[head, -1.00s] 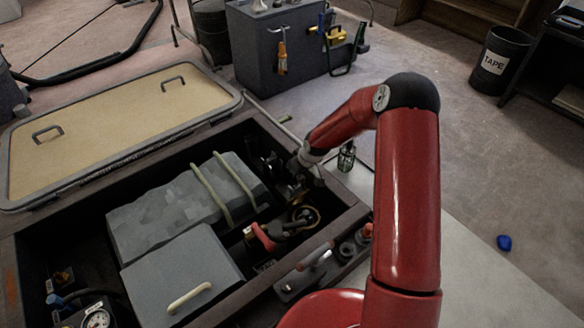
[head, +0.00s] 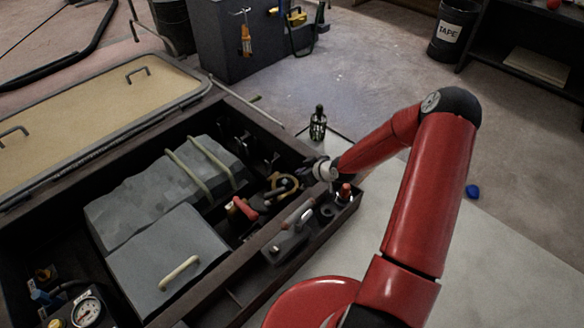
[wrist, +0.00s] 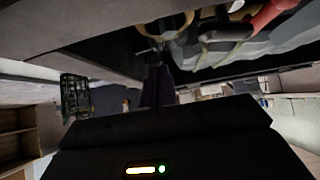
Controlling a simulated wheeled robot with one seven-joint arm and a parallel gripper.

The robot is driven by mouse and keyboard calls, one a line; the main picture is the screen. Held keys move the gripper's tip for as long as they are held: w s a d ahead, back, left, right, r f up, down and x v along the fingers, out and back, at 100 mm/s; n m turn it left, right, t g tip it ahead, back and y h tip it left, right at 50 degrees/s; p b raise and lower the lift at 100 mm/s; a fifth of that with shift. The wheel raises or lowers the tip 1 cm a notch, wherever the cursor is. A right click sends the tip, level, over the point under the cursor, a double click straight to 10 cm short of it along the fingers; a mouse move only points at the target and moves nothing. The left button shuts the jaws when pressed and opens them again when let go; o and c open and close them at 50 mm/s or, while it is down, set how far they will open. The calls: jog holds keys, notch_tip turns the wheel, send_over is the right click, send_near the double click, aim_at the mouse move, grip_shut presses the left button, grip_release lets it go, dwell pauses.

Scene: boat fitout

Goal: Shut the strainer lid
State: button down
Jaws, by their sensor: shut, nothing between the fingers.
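A brass-coloured ring (head: 284,184), apparently the strainer's rim or lid, is at the right end of the open bay in the head view. Whether the lid stands open I cannot tell. My gripper (head: 304,170) is just right of the ring, over the bay's right edge, dark and small there. In the wrist view my gripper's shut fingers (wrist: 157,68) point toward the bay, with a tan curved rim (wrist: 178,38) near their tips. The fingers hold nothing; whether they touch the rim is unclear. A red handle (head: 245,208) lies left of the ring.
A grey engine box (head: 168,255) with a handle fills much of the bay. The bay's raised dark frame (head: 262,232) and a tool tray (head: 290,245) lie in front. A dark bottle (head: 318,125) stands behind my wrist. Open floor is at right.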

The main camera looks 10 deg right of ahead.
jog(key=shift+s+d+f, duration=0.25)
jog(key=shift+s+f, duration=0.1)
jog(key=shift+f, duration=0.2)
jog(key=shift+s+d+f, duration=0.25)
jog(key=shift+s+f, duration=0.05)
jog(key=shift+f, duration=0.25)
